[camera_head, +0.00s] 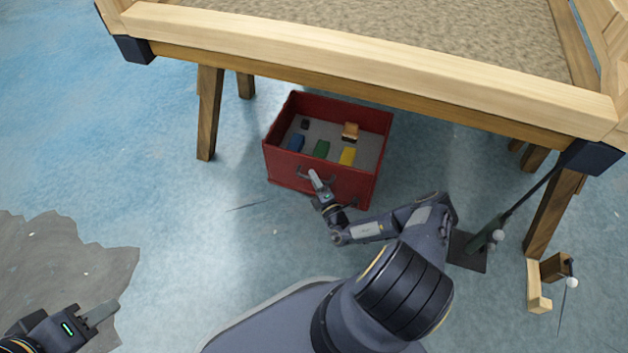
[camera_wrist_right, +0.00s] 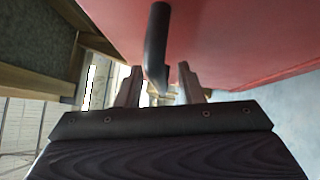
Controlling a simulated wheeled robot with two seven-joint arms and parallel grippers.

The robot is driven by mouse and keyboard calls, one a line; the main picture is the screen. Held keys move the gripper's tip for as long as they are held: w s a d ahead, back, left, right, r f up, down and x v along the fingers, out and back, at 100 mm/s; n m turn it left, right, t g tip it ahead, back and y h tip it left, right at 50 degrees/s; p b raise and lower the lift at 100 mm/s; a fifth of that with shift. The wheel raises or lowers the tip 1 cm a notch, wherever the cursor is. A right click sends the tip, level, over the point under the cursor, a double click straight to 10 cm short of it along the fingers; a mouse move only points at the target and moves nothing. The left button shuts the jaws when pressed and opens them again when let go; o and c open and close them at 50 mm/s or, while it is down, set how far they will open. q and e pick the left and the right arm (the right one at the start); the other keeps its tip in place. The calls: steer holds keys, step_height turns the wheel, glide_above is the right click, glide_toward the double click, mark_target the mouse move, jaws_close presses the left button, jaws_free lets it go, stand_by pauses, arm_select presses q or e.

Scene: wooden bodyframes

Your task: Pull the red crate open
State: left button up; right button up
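The red crate (camera_head: 368,128) stands under the wooden table, its open top showing several small blocks inside. Its front wall carries a dark handle (camera_head: 302,171), partly covered by my right gripper in the head view. My right gripper (camera_head: 314,177) is at this front wall. In the right wrist view the dark handle (camera_wrist_right: 158,30) runs between the two spread fingers of my right gripper (camera_wrist_right: 160,76); gaps show on both sides. My left gripper (camera_head: 103,313) is empty at the lower left, far from the crate; whether its fingers are apart is unclear.
The wooden table (camera_head: 370,62) overhangs the crate's back, with legs (camera_head: 208,115) to its left and right. A dark stand base (camera_head: 467,251) and a wooden bracket (camera_head: 538,288) are on the floor at right. The blue floor (camera_head: 225,235) before the crate is mostly clear.

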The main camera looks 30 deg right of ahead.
steer(key=shift+w, duration=0.25)
steer(key=shift+c, duration=0.2)
jaws_close()
steer(key=shift+s, duration=0.1)
